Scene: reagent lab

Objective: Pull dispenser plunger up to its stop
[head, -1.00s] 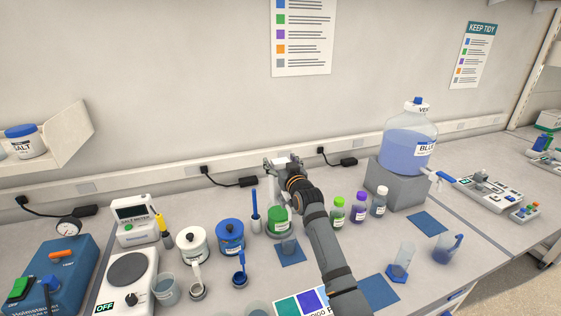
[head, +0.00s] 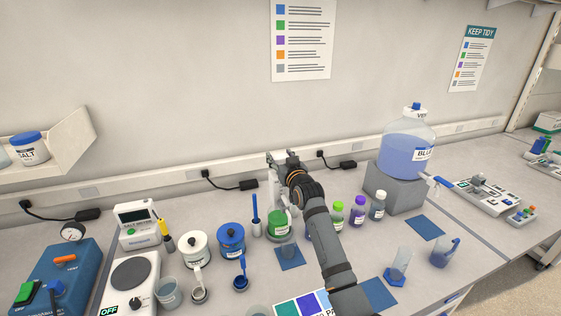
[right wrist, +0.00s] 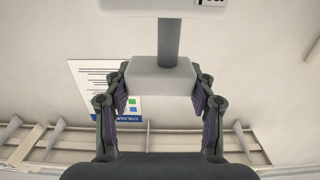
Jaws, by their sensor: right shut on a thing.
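The dispenser bottle with a green label (head: 279,226) stands on the bench in the middle of the head view. A pale column (head: 273,192) rises from it, partly hidden by my right arm. My right gripper (head: 283,158) is above the bottle. In the right wrist view, my right gripper (right wrist: 162,85) is shut on the pale block-shaped plunger head (right wrist: 162,76), one finger on each side. A grey rod (right wrist: 169,40) joins that head to a white part with black lettering (right wrist: 165,7) at the picture's top edge. My left gripper is not in view.
Small bottles with green, purple and white caps (head: 378,205) stand right of my arm. A blue-lidded jar (head: 230,239) and a white jar (head: 194,249) stand left. A large blue carboy (head: 405,154) sits on a grey block. A blue mat (head: 291,257) lies before the dispenser.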

